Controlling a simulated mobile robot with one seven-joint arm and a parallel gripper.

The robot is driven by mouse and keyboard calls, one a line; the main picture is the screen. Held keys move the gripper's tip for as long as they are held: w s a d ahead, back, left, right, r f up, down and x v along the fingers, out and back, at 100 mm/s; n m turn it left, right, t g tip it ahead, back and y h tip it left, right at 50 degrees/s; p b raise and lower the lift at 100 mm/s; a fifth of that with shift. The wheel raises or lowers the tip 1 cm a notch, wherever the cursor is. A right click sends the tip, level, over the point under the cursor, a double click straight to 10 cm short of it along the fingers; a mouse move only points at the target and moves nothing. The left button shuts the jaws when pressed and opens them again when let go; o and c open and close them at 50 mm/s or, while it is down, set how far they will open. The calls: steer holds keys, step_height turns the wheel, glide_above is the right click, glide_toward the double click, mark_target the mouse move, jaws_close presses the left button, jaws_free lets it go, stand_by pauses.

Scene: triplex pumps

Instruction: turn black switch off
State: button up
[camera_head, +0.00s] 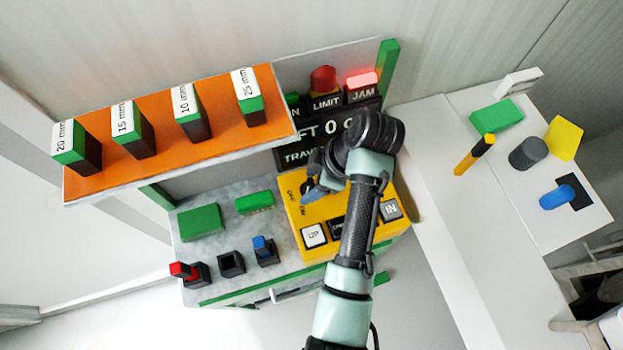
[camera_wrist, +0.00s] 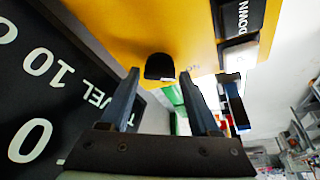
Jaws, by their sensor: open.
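The black switch (camera_wrist: 160,67) stands out from the yellow control panel (camera_head: 325,218); the panel also fills the top of the wrist view (camera_wrist: 120,25). My gripper (camera_head: 318,188) is over the upper left of the panel, by the OFF and ON lettering, and largely hides the switch in the head view. In the wrist view the two open fingers (camera_wrist: 160,84) point at the switch, which shows between their tips. I cannot tell whether either finger touches it. Nothing is held. The switch's position, on or off, cannot be read.
A white button (camera_head: 313,236) and an IN button (camera_head: 390,210) sit on the panel. A dark display (camera_head: 310,130) stands behind. An orange shelf (camera_head: 165,155) with several labelled blocks overhangs at left. A white side table (camera_head: 510,160) at right holds loose items.

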jaws_close()
stand_by(0.3)
steer(key=shift+m+p, duration=0.3)
steer(key=shift+r+m+t+p, duration=0.1)
steer(key=shift+m+t+p, duration=0.2)
steer(key=shift+m+p, duration=0.25)
steer(key=m+p, duration=0.1)
steer(key=m+t+h+p, duration=0.1)
steer(key=m, duration=0.1)
steer(key=shift+s+a+m, duration=0.1)
steer(key=shift+s+m, duration=0.05)
steer(key=shift+m, duration=0.1)
steer(key=m+t+h+p, duration=0.1)
steer(key=m+p, duration=0.1)
steer(key=m, duration=0.1)
steer(key=shift+a+m+p, duration=0.1)
steer(key=shift+m+p, duration=0.2)
steer(key=shift+m+t+h+p, duration=0.45)
steer(key=shift+m+p, duration=0.35)
steer(key=shift+m, duration=0.7)
